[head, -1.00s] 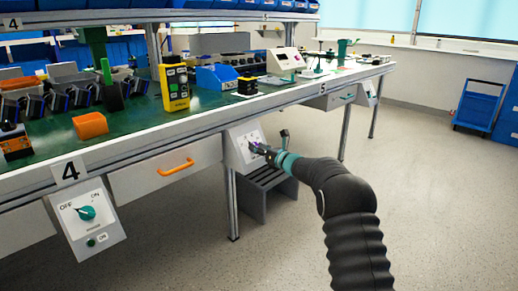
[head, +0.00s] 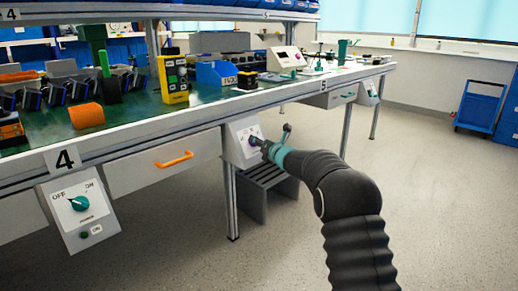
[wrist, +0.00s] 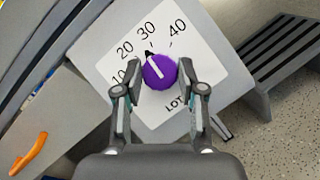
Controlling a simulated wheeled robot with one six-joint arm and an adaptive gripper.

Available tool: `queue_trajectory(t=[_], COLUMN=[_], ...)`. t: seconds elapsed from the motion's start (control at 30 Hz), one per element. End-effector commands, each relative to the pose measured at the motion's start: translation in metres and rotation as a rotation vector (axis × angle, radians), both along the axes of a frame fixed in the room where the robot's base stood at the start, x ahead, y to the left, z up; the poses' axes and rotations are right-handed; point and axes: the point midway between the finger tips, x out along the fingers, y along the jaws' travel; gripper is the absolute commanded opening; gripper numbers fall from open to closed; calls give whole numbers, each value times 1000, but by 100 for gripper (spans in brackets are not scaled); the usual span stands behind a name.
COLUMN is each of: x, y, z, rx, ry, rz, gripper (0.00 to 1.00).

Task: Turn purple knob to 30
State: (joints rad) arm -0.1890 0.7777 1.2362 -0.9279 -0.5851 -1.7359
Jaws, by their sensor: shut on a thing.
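The purple knob (wrist: 160,71) sits on a white dial plate printed 10, 20, 30 and 40, with "LOT" partly visible below. A white line on the knob and a black tip point up and slightly left, close to the 30 (wrist: 147,31), on its 20 side. My gripper (wrist: 158,76) is shut on the knob, with one finger on each side of it. In the head view, the grey panel with the dial (head: 237,149) hangs under the bench, and my gripper (head: 258,143) reaches it and hides most of the knob.
Left of the dial panel is a drawer with an orange handle (head: 175,160). Further left is an OFF/ON panel with a teal knob (head: 78,203). A grey slatted step stool (head: 266,190) stands below right of the dial panel.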

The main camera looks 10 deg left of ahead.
Motion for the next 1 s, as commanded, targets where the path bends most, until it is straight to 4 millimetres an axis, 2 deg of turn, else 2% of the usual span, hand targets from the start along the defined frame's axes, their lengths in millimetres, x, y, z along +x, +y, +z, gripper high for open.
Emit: queue_trajectory(t=[0.4, 1.0], x=[-1, -1], y=[2, 2], z=[1, 1], rx=[126, 152], ry=[162, 196], rz=[-113, -138], gripper=[5, 5])
